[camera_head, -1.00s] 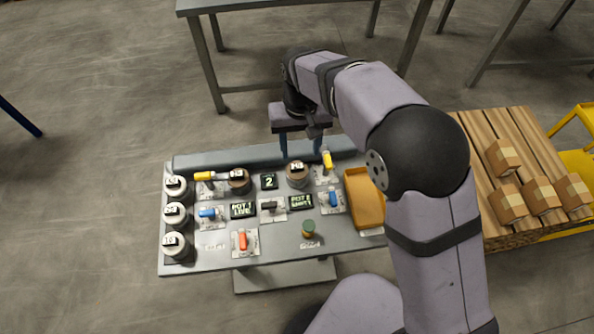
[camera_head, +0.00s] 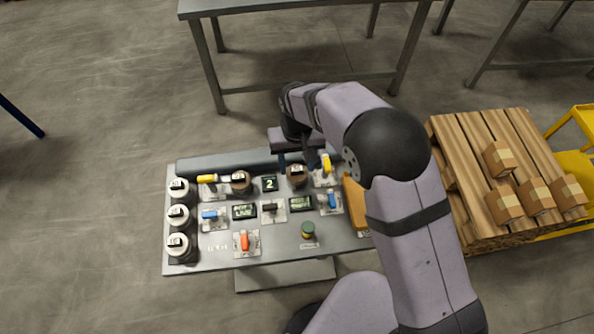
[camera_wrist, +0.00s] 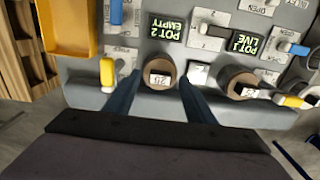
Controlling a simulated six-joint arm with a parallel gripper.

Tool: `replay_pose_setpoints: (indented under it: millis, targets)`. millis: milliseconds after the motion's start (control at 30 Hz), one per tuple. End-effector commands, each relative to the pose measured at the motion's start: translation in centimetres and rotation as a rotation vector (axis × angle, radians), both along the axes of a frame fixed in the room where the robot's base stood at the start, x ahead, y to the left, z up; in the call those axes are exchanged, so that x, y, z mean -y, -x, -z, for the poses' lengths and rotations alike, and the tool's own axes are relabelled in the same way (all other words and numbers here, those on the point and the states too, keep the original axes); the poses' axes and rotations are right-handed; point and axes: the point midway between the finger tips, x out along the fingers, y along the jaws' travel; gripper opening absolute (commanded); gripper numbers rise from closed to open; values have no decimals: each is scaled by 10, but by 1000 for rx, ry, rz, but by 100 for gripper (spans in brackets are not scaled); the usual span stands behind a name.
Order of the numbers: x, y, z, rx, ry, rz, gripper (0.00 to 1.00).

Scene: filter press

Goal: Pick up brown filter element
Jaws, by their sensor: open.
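Two brown filter elements, short cylinders with dark tops and white labels, stand on the grey bench. One (camera_head: 297,176) is beside the "POT 2 EMPTY" display, and it also shows in the wrist view (camera_wrist: 160,74). The other (camera_head: 240,182) is beside the "POT 1 LIVE" display and appears to the right in the wrist view (camera_wrist: 238,82). My gripper (camera_head: 297,160) is open over the back of the bench. In the wrist view its two fingers (camera_wrist: 160,82) appear on either side of the pot 2 element. I cannot tell whether they touch it.
A yellow lever (camera_head: 326,164) stands close to the gripper. Blue levers, a red lever (camera_head: 244,241), a green-topped jar (camera_head: 308,229) and an orange tray (camera_wrist: 70,30) are on the bench. Several white elements (camera_head: 178,217) line its left side. A pallet with boxes (camera_head: 470,160) is right.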

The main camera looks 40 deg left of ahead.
Motion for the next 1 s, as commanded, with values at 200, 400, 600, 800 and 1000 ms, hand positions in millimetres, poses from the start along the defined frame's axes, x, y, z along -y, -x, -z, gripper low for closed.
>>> replay_pose_setpoints:
  millis: [200,400,600,800,1000]
  targets:
    - [0,0,14,0,0,0,50]
    - [0,0,14,1,-1,0,50]
    - [0,0,14,1,-1,0,22]
    - [-1,0,13,1,-2,0,22]
    - [-1,-1,2,3,-4,0,22]
